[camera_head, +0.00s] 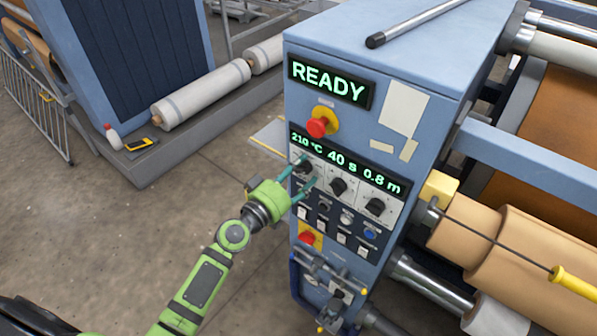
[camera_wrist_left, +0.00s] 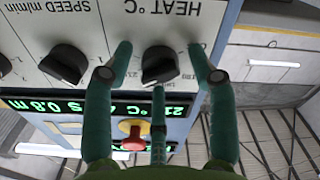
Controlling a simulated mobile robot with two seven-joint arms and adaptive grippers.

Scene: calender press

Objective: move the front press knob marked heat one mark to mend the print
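The heat knob (camera_head: 305,167) is the leftmost black knob on the front panel of the blue press. In the left wrist view, which is upside down, the heat knob (camera_wrist_left: 162,66) sits under the label HEAT °C. My left gripper (camera_head: 301,179) is at the panel, its teal fingers around the knob. In the wrist view the fingertips (camera_wrist_left: 160,52) stand on either side of it with small gaps, and a third finger lies at its display side. The gripper looks open. The display (camera_head: 340,161) reads 210 °C, 40 s, 0.8 m. My right gripper is not in view.
Two more knobs, the middle one (camera_head: 338,186) and the speed knob (camera_head: 375,206), sit to the right. A red emergency button (camera_head: 317,127) is above, below a READY screen (camera_head: 328,82). Switches and another red button (camera_head: 307,239) lie below. Rollers (camera_head: 480,240) are at right.

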